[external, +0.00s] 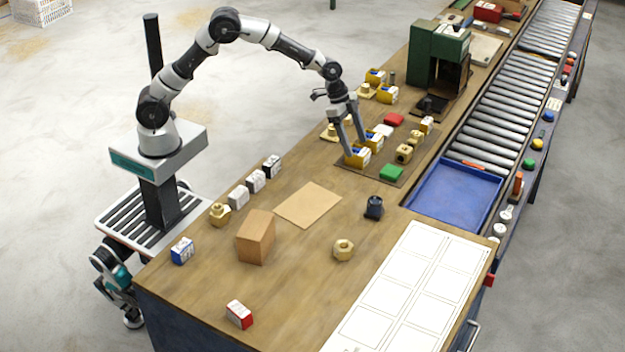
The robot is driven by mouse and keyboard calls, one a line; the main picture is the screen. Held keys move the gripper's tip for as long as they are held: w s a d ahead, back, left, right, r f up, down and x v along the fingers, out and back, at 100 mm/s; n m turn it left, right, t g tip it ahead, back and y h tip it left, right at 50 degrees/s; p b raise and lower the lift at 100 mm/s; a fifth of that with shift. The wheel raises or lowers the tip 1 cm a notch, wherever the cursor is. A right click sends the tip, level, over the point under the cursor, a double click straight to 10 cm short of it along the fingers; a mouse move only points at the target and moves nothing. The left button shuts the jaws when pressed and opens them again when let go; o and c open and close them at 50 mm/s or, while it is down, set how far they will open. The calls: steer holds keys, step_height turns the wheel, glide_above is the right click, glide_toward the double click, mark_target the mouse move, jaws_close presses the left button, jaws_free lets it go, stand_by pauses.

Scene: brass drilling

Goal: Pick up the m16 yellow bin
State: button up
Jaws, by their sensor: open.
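Several small yellow bins with white labels and blue inside stand on the workbench. One yellow bin (357,157) is at the front left of a brown mat, and another yellow bin (374,141) stands just behind it. Two more, a yellow bin (387,95) and a yellow bin (375,77), are farther back beside the green machine. The labels are too small to read, so I cannot tell which is m16. My gripper (357,147) is open and points down, with its fingertips at the front bin and partly covering it. I cannot tell whether they touch it.
The brown mat (345,167) also bears a green block (391,173), a red block (393,120) and brass parts. A blue tray (455,193) is at the right, before the roller conveyor (500,115).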

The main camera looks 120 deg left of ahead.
mark_target(358, 150)
steer(key=x, duration=0.4)
steer(key=shift+a, duration=0.15)
steer(key=c, duration=1.2)
